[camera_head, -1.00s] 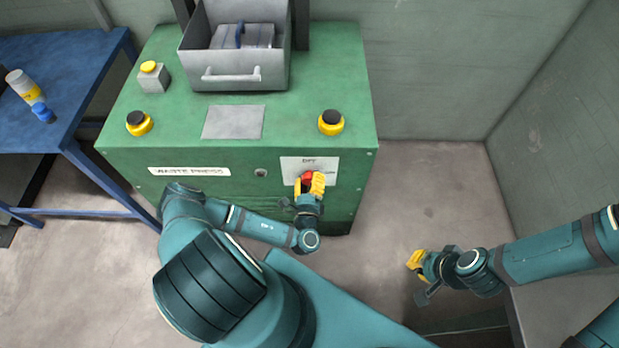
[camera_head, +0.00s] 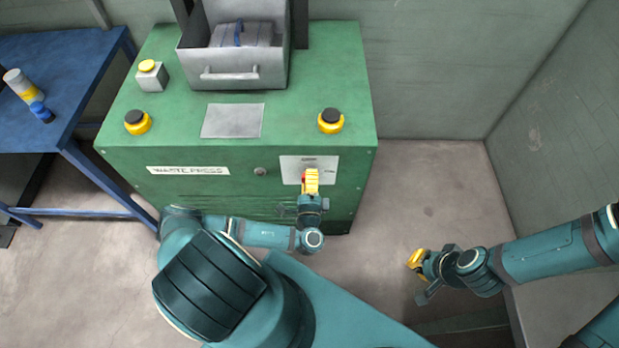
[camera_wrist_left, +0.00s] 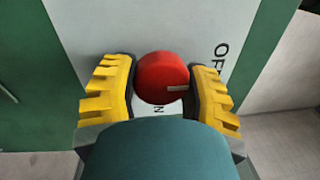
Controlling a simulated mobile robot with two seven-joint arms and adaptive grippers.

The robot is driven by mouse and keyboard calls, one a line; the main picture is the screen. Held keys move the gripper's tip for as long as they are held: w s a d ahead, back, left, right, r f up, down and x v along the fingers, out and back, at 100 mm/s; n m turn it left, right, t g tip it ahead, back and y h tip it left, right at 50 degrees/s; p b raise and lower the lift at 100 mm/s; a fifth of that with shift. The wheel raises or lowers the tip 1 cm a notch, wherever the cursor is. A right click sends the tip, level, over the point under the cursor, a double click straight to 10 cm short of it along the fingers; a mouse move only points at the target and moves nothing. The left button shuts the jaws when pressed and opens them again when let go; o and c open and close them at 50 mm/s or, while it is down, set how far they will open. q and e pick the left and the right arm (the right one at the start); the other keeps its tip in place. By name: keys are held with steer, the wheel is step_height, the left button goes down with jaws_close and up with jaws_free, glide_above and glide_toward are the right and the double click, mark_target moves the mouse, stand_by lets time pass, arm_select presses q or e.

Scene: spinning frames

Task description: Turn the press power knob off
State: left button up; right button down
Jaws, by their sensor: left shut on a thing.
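The red power knob (camera_wrist_left: 160,72) sits on a light grey plate (camera_head: 325,168) on the front of the green waste press (camera_head: 230,190). In the left wrist view the knob is between the two yellow fingers of my left gripper (camera_wrist_left: 158,88), which are shut on it from both sides. A pale mark on the knob points right in that view, and parts of the lettering on the plate show beside and below it. In the head view my left gripper (camera_head: 311,181) covers most of the knob. My right gripper (camera_head: 414,259) is away to the right above the floor; its fingers are too small to read.
The press top holds two yellow-and-black buttons (camera_head: 331,121), a small box with a yellow button (camera_head: 150,75) and an open metal bin (camera_head: 232,66). A blue table (camera_head: 62,70) with bottles stands left. The floor right of the press is clear.

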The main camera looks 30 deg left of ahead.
arm_select(q)
steer(key=shift+d, duration=0.1)
stand_by(0.3)
steer(key=o, duration=1.2)
steer(key=v, duration=1.2)
